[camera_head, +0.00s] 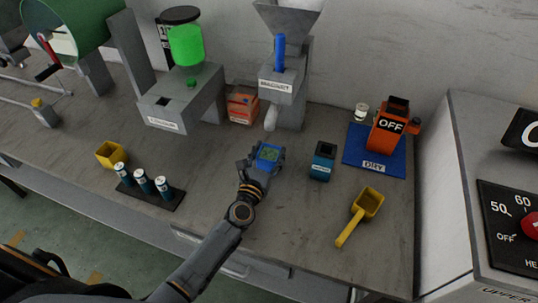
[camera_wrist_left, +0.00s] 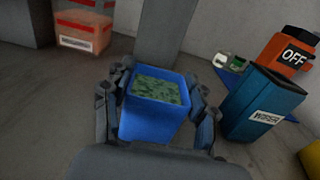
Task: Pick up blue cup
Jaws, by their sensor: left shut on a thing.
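The blue cup (camera_head: 268,155) is a small square container filled with green granules, near the middle of the bench in the head view. It also shows in the left wrist view (camera_wrist_left: 157,105), upright between the fingers. My left gripper (camera_head: 262,164) is shut on the cup, with fingers against both its sides. I cannot tell whether the cup's base touches the bench. My right gripper does not show in either view.
A teal box (camera_head: 322,161) stands just right of the cup, with a yellow scoop (camera_head: 361,210) beyond. An orange container (camera_head: 390,127) sits on a blue mat (camera_head: 374,160). Behind the cup is a machine (camera_head: 284,85); a rack of cylinders (camera_head: 150,195) lies left.

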